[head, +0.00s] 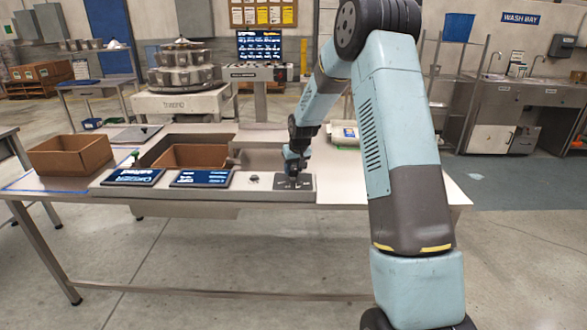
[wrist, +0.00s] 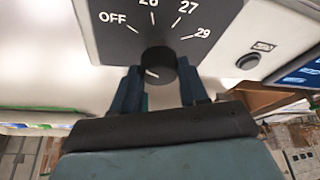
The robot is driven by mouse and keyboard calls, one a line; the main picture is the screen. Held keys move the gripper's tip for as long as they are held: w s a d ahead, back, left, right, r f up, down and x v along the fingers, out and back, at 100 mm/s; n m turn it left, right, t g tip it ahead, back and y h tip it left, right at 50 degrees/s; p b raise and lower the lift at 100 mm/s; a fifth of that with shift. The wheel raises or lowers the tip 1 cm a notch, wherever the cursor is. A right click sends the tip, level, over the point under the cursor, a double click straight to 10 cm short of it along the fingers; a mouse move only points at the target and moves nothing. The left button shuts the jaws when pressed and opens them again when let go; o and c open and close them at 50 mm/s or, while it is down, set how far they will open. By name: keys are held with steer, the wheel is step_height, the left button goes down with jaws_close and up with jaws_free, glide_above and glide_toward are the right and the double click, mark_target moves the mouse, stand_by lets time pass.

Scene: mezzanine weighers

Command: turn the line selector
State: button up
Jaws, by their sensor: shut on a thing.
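The line selector (wrist: 158,60) is a round black knob on a dark plate marked OFF, 27, 29 and a number partly cut off at the top edge. In the wrist view my gripper (wrist: 158,76) has one blue finger on each side of the knob and is shut on it. A short white mark shows on the knob's lower left; I cannot tell which label it lines up with. In the head view my gripper (head: 293,176) is down at the dark selector plate (head: 308,184), and the knob is mostly hidden behind it.
A small round button (wrist: 248,61) with an envelope sign sits beside the plate. Two blue-lit screens (head: 133,177) (head: 200,178) lie left of it on the steel table (head: 400,191). Cardboard boxes (head: 69,155) (head: 188,156) stand farther left and behind.

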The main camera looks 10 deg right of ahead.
steer(key=o, duration=1)
steer(key=shift+o, duration=0.2)
steer(key=v, duration=1.3)
steer(key=shift+r, duration=0.3)
